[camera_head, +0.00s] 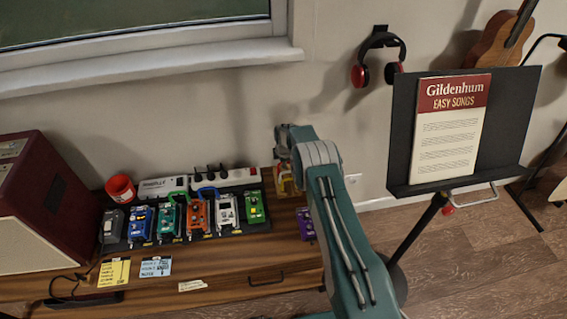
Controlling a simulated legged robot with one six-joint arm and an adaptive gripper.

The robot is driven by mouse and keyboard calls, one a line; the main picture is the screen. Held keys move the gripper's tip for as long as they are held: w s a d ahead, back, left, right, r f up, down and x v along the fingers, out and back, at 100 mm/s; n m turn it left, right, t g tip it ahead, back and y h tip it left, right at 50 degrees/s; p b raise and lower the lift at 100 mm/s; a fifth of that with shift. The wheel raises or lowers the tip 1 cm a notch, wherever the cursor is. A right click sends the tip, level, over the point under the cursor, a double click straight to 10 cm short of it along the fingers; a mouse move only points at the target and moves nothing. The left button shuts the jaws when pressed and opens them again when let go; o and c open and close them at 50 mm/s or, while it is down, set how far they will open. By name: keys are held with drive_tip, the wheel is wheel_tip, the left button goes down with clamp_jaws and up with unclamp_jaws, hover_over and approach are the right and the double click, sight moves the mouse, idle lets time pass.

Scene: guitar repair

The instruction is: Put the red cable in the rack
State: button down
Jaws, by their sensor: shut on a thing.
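My teal arm reaches up from the bottom, and its end with my gripper (283,152) is over the right end of the wooden cabinet, close to the wall. The gripper is small and partly hidden by my own wrist. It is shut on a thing. Red and yellowish shapes (286,181) show just below it; the red there looks like the red cable, but its outline is unclear. I cannot make out a rack for certain in this view.
A music stand (403,138) with a songbook stands right of my arm. Headphones (380,50) hang on the wall.

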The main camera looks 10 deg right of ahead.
drive_tip(key=shift+f, duration=0.6)
idle(0.4)
drive_tip(key=shift+c, duration=1.3)
unclamp_jaws()
drive_tip(key=shift+w+v, duration=0.25)
drive_tip(key=shift+v, duration=1.05)
drive_tip(key=shift+w+v, duration=0.3)
drive_tip(key=shift+v, duration=1)
drive_tip(key=shift+w+v, duration=0.25)
drive_tip(key=shift+v, duration=1.05)
drive_tip(key=shift+r, duration=0.2)
